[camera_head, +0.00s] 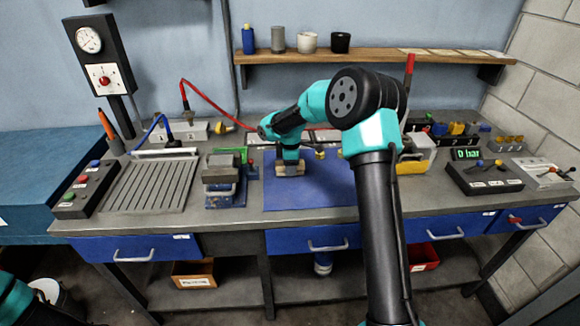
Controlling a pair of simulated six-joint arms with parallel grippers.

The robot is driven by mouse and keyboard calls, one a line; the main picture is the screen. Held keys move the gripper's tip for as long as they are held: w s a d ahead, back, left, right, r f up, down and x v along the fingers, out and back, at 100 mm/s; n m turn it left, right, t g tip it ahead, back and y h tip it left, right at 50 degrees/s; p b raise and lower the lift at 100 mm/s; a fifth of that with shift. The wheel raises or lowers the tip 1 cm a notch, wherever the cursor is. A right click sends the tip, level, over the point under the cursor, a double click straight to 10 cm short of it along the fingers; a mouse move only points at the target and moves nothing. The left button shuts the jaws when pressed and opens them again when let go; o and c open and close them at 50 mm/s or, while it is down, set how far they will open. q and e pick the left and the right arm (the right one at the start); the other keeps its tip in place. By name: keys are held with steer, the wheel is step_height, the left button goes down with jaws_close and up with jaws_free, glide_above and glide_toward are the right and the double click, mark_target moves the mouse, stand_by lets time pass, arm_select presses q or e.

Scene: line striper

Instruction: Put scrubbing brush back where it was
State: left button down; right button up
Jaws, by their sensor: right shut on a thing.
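My right gripper (290,160) points down over the blue mat (325,195) in the middle of the bench. It is shut on a small tan block with dark parts, which looks like the scrubbing brush (290,171). The brush is at or just above the mat's left part; I cannot tell if it touches. My right arm hides part of the mat and the bench behind it. My left gripper is out of view; only a piece of my left arm shows at the bottom left corner.
A blue vise (224,180) stands just left of the mat. A ribbed grey plate (152,186) and a button box (88,189) lie further left. A control box with display (483,177) is at right. A wooden shelf (375,56) with cups hangs behind.

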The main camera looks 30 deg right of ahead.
steer(key=shift+f, duration=0.2)
steer(key=o, duration=0.9)
steer(key=shift+r, duration=0.15)
step_height(320, 180, up, 12)
stand_by(0.3)
stand_by(0.5)
